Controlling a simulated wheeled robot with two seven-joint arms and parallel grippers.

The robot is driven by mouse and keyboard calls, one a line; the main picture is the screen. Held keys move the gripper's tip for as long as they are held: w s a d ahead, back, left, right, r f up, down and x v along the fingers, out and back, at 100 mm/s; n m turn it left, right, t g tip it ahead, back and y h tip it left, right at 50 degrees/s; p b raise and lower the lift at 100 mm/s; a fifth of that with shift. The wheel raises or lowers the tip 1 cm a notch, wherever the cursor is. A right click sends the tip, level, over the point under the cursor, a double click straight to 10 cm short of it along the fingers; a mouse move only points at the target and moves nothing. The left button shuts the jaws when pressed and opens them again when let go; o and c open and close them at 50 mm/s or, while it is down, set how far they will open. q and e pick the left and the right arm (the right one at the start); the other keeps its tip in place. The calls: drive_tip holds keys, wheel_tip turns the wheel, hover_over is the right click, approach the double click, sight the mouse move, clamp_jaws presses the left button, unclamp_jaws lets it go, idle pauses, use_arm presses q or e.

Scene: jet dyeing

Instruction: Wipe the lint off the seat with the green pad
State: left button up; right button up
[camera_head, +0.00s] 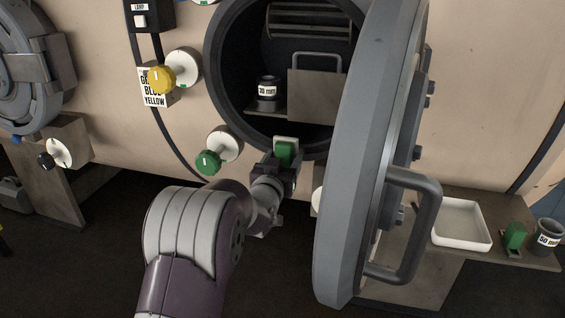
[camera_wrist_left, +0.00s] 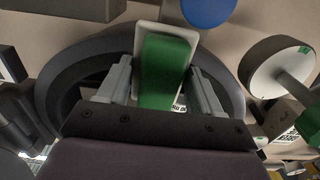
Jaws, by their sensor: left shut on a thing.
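My left gripper (camera_head: 282,172) is shut on the green pad (camera_head: 285,152), a green block with a pale backing. It holds the pad at the lower rim of the round opening, the seat (camera_head: 222,118). Whether the pad touches the rim I cannot tell. In the left wrist view the pad (camera_wrist_left: 165,70) stands between the two fingers (camera_wrist_left: 160,85), with the dark ring (camera_wrist_left: 62,85) behind it. No lint can be made out on the seat. My right gripper is not in view.
The thick round door (camera_head: 365,150) stands open right of the opening, its handle (camera_head: 425,225) toward me. A yellow knob (camera_head: 161,79) and a green knob (camera_head: 208,162) jut out at left. A shelf at right holds a white tray (camera_head: 461,224), another green piece (camera_head: 515,236) and a labelled cup (camera_head: 547,236).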

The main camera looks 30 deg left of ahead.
sight(304, 153)
use_arm(q)
drive_tip(key=shift+x, duration=0.9)
drive_tip(key=shift+w+d+b, duration=0.15)
drive_tip(key=shift+d+b, duration=0.2)
drive_tip(key=shift+d, duration=0.05)
drive_tip(key=shift+w+d+b, duration=0.15)
drive_tip(key=shift+d+b, duration=0.1)
drive_tip(key=shift+d, duration=0.55)
drive_tip(key=shift+w+d+b, duration=0.15)
drive_tip(key=shift+d+b, duration=0.05)
drive_tip(key=shift+d, duration=0.55)
drive_tip(key=shift+s+a+r+b, duration=0.1)
drive_tip(key=shift+s+a+b, duration=0.1)
drive_tip(key=shift+a, duration=0.75)
drive_tip(key=shift+s+a+r+b, duration=0.1)
drive_tip(key=shift+s+a+b, duration=0.1)
drive_tip(key=shift+a, duration=0.8)
